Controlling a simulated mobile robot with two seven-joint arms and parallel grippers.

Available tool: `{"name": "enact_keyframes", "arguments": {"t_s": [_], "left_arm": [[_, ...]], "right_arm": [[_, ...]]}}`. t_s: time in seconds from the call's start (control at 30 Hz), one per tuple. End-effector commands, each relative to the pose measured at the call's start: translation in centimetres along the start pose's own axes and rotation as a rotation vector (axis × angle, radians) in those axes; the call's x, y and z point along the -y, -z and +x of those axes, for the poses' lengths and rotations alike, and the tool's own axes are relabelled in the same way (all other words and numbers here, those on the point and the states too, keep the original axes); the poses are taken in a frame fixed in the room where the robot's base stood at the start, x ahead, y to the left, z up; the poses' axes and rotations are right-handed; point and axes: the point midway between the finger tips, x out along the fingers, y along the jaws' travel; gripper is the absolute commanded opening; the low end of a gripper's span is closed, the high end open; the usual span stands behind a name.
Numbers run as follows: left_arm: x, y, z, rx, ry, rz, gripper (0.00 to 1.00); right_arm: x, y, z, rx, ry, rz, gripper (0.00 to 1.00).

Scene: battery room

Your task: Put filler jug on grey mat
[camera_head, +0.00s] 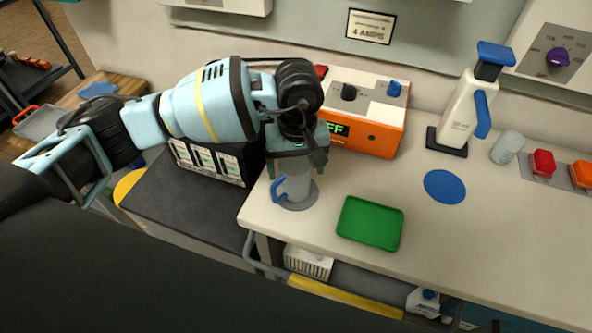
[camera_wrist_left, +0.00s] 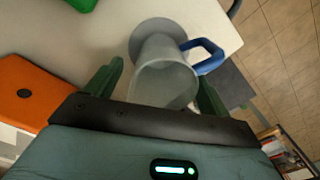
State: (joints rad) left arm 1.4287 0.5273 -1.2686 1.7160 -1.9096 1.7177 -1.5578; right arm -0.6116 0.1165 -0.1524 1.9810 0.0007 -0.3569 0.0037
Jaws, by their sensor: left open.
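The filler jug (camera_head: 297,186) is translucent grey with a blue handle. It stands upright at the left end of the white worktop, with its base over the round grey mat (camera_head: 311,199). My left gripper (camera_head: 300,158) is open directly above the jug, pointing down. In the left wrist view the jug (camera_wrist_left: 163,82) sits between the open fingers of the gripper (camera_wrist_left: 157,88), with a gap to each finger. The grey mat (camera_wrist_left: 150,28) shows beyond its base, and the blue handle points right. The gripper hides part of the jug's top in the head view.
A green tray (camera_head: 370,223) lies right of the jug, and a blue round mat (camera_head: 444,187) lies farther right. An orange unit (camera_head: 376,137) stands behind. A white and blue dispenser (camera_head: 466,112) stands at the back right. A battery (camera_head: 215,160) is at the left.

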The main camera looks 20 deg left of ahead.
Motion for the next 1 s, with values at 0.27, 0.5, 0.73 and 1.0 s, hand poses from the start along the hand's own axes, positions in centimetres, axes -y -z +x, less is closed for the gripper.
{"name": "enact_keyframes", "arguments": {"t_s": [0.27,0.5,0.73,1.0], "left_arm": [[-0.1,0.1,-5.7,-0.003,-0.003,0.001,0.81],[-0.1,0.0,-9.1,-0.001,-0.002,0.001,0.81],[0.0,0.0,-10.1,0.001,0.000,0.001,0.81],[0.0,0.0,-10.1,0.001,0.000,0.001,0.81]], "right_arm": [[0.1,-0.4,0.1,0.007,0.001,0.001,0.36],[0.1,-0.6,0.1,0.011,0.001,0.002,0.36],[0.1,-0.6,0.1,0.011,0.001,0.003,0.36],[0.2,-0.6,0.1,0.010,0.001,0.006,0.36]]}}
